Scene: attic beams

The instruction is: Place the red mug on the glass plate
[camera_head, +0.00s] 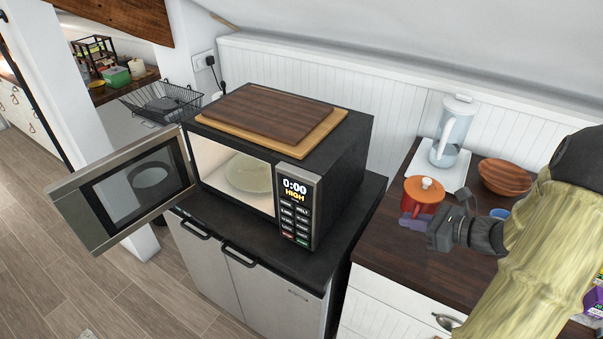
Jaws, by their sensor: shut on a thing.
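A red-orange round vessel (423,194) is at the dark wooden counter on the right. It has a pale knob-like spot on top and is the only red vessel I see, so I take it for the red mug. My gripper (447,218) is at its right side, shut on it as far as I can tell; the contact is small and partly hidden by the fingers. The glass plate (249,174) lies flat inside the open microwave (346,172) at the centre, and looks empty.
The microwave door (121,190) stands wide open to the left. Wooden boards (265,112) lie on the microwave. A white-and-glass jug (454,132), a wooden bowl (503,176) and a small blue item (499,213) are around the vessel. A purple item (412,223) is just below it.

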